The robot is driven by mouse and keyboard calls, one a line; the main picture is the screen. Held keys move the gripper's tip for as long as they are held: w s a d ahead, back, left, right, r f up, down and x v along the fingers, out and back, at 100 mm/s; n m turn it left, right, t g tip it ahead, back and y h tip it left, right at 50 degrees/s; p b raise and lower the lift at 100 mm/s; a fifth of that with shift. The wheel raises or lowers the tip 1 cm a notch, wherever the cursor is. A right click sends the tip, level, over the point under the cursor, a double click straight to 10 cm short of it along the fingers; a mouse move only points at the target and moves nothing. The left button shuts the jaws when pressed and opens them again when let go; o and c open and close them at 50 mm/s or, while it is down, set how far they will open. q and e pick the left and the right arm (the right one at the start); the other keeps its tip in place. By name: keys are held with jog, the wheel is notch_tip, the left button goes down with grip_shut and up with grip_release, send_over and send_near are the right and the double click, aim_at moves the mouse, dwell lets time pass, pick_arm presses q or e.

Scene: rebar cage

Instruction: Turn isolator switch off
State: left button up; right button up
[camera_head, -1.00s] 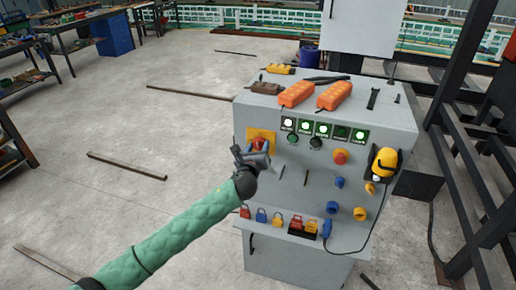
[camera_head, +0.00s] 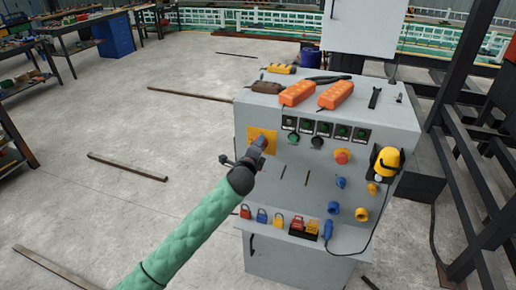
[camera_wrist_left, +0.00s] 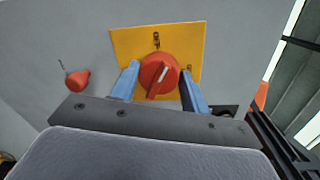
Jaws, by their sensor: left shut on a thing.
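The isolator switch is a red rotary knob (camera_wrist_left: 159,74) with a white mark, on a yellow plate (camera_wrist_left: 119,47). The plate (camera_head: 270,133) shows at the upper left of the grey cabinet's front in the head view. My left gripper (camera_head: 260,146) is at the plate and covers the knob there. In the left wrist view its two blue fingers (camera_wrist_left: 159,86) stand on either side of the knob, shut on it. The white mark is slanted in that view. My right gripper is not in view.
The grey cabinet (camera_head: 250,215) carries a row of dark indicator lights (camera_head: 324,130), a red mushroom button (camera_head: 342,156) and a yellow device (camera_head: 387,162). Several padlocks (camera_head: 278,219) line its lower ledge. Orange boxes (camera_head: 335,95) lie on top.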

pick_arm(q)
jog(key=shift+a+f+n+b, duration=0.1)
jog(key=shift+n+b, duration=0.25)
jog(key=shift+n, duration=2.25)
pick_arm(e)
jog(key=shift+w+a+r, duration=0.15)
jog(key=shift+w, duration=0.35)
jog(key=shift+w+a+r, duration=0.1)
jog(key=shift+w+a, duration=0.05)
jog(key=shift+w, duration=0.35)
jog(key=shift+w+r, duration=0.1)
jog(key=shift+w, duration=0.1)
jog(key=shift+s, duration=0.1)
pick_arm(q)
jog(key=o, duration=1)
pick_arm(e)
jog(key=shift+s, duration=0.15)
